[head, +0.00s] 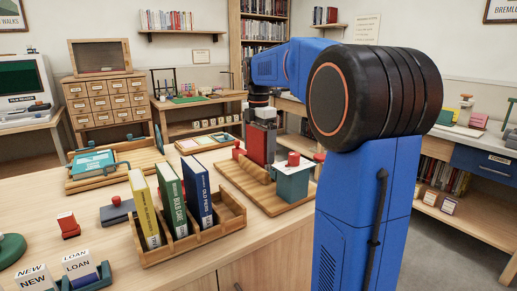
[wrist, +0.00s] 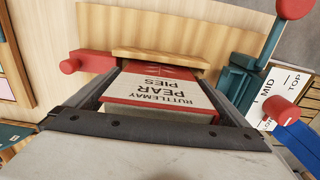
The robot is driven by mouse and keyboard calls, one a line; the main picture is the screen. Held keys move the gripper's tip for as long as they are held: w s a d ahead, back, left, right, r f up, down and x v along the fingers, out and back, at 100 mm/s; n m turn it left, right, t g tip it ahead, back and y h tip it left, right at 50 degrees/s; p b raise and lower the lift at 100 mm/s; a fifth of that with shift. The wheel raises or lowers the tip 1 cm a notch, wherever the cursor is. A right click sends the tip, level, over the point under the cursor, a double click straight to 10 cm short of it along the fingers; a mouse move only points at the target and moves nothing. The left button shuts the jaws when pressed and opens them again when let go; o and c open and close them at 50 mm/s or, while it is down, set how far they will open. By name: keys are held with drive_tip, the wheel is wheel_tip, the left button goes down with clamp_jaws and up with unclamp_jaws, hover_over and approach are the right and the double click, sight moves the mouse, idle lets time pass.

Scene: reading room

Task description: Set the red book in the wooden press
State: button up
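The red book (head: 261,146), red with a pale cover panel, is held upright by my gripper (head: 262,112) over the wooden press (head: 231,181). In the wrist view the red book (wrist: 163,91), with a pear title, lies between the two dark fingers of my gripper (wrist: 160,96), which appear closed on its sides. A wooden jaw of the press (wrist: 160,56) is right beside the book. The press has red knobs and a teal block (head: 293,184) at its right. The book's lower edge is hidden, so I cannot tell whether it touches the base.
A wooden rack (head: 190,243) with yellow, green and blue books stands in front of the press. A teal book (head: 92,164) lies on another wooden device at left. A red stamp (head: 68,225) and small card holders are near the table's front left. Bare tabletop lies between them.

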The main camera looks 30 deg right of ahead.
wheel_tip(320, 180, up, 17)
drive_tip(key=shift+r, duration=0.2)
idle(0.6)
drive_tip(key=shift+s, duration=0.1)
idle(0.4)
